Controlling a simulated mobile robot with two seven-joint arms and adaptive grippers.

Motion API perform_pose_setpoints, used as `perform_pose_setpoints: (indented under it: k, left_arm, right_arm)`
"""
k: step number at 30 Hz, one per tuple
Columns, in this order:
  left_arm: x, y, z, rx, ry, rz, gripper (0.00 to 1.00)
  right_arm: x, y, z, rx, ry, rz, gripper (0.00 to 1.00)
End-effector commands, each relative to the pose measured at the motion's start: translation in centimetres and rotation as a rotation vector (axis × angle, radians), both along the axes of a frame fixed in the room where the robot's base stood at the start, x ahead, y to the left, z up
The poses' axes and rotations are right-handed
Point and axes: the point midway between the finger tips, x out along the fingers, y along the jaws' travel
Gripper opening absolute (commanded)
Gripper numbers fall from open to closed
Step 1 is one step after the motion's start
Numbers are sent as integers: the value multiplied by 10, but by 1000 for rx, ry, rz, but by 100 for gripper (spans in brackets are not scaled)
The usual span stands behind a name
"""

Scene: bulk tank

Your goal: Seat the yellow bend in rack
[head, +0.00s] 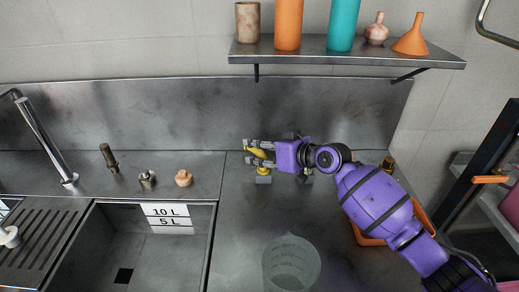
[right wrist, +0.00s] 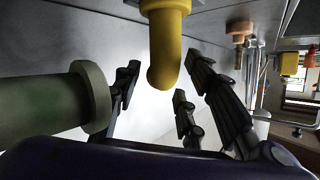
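The yellow bend (head: 258,153) is at the back of the steel counter, partly hidden by my right gripper (head: 252,151). In the right wrist view the bend (right wrist: 166,45) hangs down from the top edge, its rounded end between the fingers. The gripper's fingers (right wrist: 160,92) are spread on both sides of it, with gaps showing; I see no clear grip. Below the bend in the head view is a small grey block (head: 264,180) with yellow above it. I cannot tell whether it belongs to the rack. My left gripper is not in view.
An olive flanged cylinder (right wrist: 55,105) is close to the gripper in the right wrist view. A clear measuring jug (head: 291,265) stands on the front counter. An orange tray (head: 369,239) is partly behind my right arm. A sink (head: 150,250) lies left; a shelf (head: 345,52) hangs above.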

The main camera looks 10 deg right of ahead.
Motion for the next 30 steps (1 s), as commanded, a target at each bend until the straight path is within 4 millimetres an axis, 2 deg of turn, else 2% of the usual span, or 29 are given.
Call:
perform_pose_setpoints:
  k: [7,11,24,30]
  left_arm:
    - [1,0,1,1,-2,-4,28]
    - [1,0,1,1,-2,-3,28]
    - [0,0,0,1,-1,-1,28]
    - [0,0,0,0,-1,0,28]
  right_arm:
    - [-1,-1,-1,-1,2,-1,38]
    - [-9,-8,3,-2,2,-1,38]
    - [-73,-58,34,-3,3,0,38]
    - [-86,-68,42,-1,1,0,38]
